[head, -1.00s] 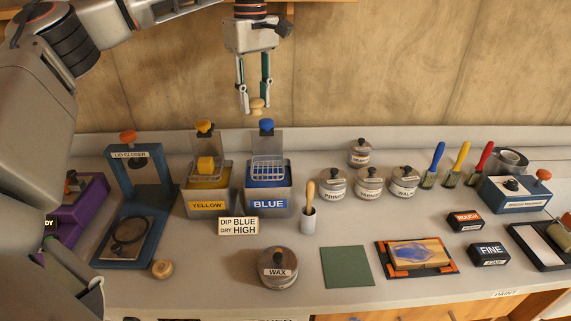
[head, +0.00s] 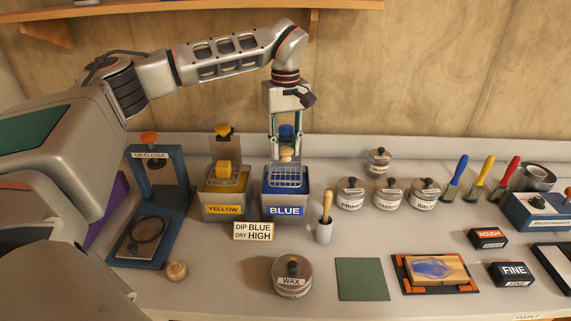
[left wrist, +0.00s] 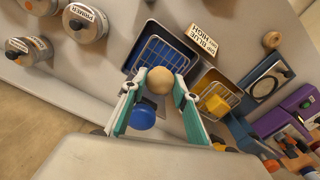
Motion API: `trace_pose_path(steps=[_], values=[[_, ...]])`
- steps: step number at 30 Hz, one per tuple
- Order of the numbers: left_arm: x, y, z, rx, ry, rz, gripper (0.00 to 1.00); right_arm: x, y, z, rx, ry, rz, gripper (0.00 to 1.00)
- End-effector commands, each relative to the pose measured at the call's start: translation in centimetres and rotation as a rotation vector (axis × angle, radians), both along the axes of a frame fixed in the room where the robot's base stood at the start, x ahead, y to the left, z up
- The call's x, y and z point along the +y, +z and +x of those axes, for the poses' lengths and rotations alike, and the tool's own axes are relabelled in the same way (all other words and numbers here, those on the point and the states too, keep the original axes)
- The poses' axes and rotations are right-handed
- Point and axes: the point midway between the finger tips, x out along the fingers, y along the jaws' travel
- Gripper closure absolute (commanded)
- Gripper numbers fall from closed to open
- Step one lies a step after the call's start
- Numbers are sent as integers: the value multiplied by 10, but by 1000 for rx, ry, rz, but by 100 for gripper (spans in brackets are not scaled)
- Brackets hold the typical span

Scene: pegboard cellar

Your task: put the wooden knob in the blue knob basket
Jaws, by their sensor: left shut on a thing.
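My left gripper (head: 286,156) points down at the blue tank and is shut on a pale wooden knob (head: 287,152). In the left wrist view the knob (left wrist: 160,80) sits between the fingertips. The blue knob basket (head: 286,177), a wire basket, is at the top of the tank labelled BLUE (head: 287,209); it also shows in the left wrist view (left wrist: 163,52). The held knob is at the basket's back side, close above it; I cannot tell whether it touches. A blue handle (left wrist: 142,117) stands behind the knob. My right gripper is not in view.
The yellow tank (head: 222,208) with its own basket stands left of the blue one. Another wooden knob (head: 176,270) lies on the bench. A brush cup (head: 324,230), a DIP BLUE DRY HIGH sign (head: 253,231) and several lidded tins are near. A shelf (head: 200,21) hangs above.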

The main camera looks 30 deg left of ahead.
Motion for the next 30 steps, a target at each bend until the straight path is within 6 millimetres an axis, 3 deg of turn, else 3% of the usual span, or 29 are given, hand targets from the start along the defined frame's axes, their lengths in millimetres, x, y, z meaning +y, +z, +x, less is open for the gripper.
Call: trace_pose_path(steps=[16, 27, 28, 30], values=[[0, -54, 0, 2, 2, -1, 83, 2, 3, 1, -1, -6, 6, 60], [0, -58, 0, 0, 1, 0, 83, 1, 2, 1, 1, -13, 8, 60], [0, -58, 0, -1, 1, 0, 69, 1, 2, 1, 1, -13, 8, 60], [0, -58, 0, -1, 1, 0, 64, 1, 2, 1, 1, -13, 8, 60]])
